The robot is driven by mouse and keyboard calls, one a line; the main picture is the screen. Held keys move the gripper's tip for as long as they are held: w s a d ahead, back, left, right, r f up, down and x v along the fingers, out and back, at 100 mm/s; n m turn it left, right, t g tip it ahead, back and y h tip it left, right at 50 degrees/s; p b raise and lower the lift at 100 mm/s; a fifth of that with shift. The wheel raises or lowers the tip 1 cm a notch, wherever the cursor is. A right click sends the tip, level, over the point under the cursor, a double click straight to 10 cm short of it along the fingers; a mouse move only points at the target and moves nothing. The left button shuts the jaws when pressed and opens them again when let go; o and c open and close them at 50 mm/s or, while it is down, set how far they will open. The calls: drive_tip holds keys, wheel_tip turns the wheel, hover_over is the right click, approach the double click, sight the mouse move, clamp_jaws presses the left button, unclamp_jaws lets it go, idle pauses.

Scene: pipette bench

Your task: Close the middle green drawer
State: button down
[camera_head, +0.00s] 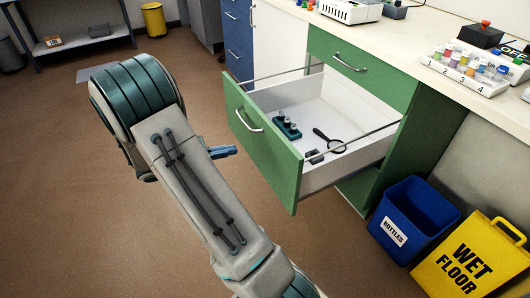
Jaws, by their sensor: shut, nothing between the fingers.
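The middle green drawer (268,158) is pulled far out from the green cabinet (375,185) under the bench. Its front has a silver handle (249,121), and its white inside is open to view. In it lie a small dark green rack with vials (287,126), a black magnifying glass (330,140) and a small dark item (315,156). My gripper (232,151) is shut and empty. It shows as a small blue tip past my arm, in front of the drawer front, apparently just short of it; the exact gap is hard to judge.
The closed green drawer (360,82) is above the open one. A blue bottles bin (420,212) and a yellow wet floor sign (472,262) stand right of the cabinet. The bench top (400,48) holds labelled racks. Brown floor (70,200) is clear at left.

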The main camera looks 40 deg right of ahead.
sight(275, 136)
wheel_tip(275, 136, down, 4)
drive_tip(key=w+r+n+h+b, duration=0.1)
drive_tip(key=w+n+h, duration=0.1)
drive_tip(key=shift+t, duration=0.3)
drive_tip(key=b+x, duration=0.1)
drive_tip(key=x, duration=0.3)
drive_tip(key=b+x, duration=0.1)
drive_tip(key=x, duration=0.3)
drive_tip(key=b+x, duration=0.1)
drive_tip(key=x, duration=0.4)
drive_tip(key=shift+w+d+f, duration=0.15)
drive_tip(key=shift+w+f, duration=0.1)
drive_tip(key=shift+f, duration=0.15)
drive_tip(key=shift+s+d+r, duration=0.1)
drive_tip(key=shift+d, duration=0.45)
drive_tip(key=shift+d, duration=0.1)
